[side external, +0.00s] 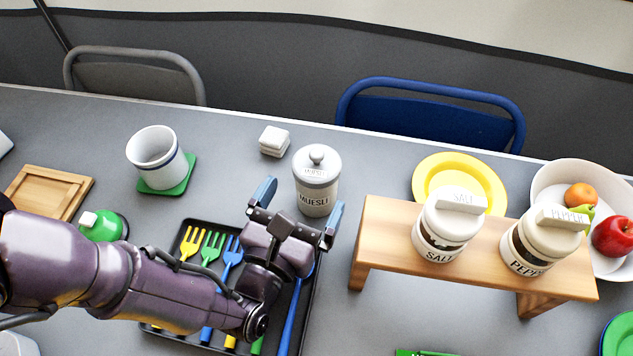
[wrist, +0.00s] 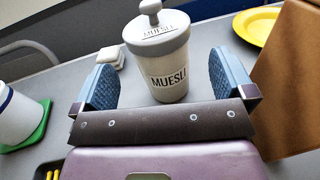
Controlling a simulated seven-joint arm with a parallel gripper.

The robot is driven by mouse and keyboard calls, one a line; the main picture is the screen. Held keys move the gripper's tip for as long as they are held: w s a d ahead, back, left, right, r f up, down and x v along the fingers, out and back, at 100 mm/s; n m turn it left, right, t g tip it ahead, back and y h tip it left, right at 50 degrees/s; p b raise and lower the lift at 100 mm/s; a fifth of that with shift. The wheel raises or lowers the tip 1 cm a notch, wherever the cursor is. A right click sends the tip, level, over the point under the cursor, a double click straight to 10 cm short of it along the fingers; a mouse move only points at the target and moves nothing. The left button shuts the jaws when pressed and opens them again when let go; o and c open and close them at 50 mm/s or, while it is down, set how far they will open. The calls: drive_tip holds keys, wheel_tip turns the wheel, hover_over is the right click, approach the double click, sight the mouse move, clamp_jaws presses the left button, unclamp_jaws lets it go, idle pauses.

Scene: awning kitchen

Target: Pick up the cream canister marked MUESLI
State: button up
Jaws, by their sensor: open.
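The cream canister marked MUESLI (side external: 316,190) stands upright on the grey table, with a grey lid band and a round knob on top. In the wrist view the canister (wrist: 162,72) is ahead of my gripper, between the lines of the two blue-padded fingers. My gripper (side external: 303,208) is open and empty, its fingers spread on either side of the canister's near side. In the wrist view my gripper (wrist: 166,82) shows a gap between each finger and the canister. I cannot tell whether the fingertips reach past its middle.
A wooden riser (side external: 385,235) with the SALT (side external: 440,238) and PEPPER (side external: 533,248) jars stands close on the right. A black cutlery tray (side external: 185,226) lies below my gripper. White blocks (side external: 274,141) sit just behind left; a white cup (side external: 155,158) is farther left.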

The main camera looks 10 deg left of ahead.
drive_tip(key=w, duration=0.4)
drive_tip(key=w+d, duration=0.1)
drive_tip(key=shift+w, duration=0.4)
drive_tip(key=shift+r, duration=0.1)
drive_tip(key=c, duration=1)
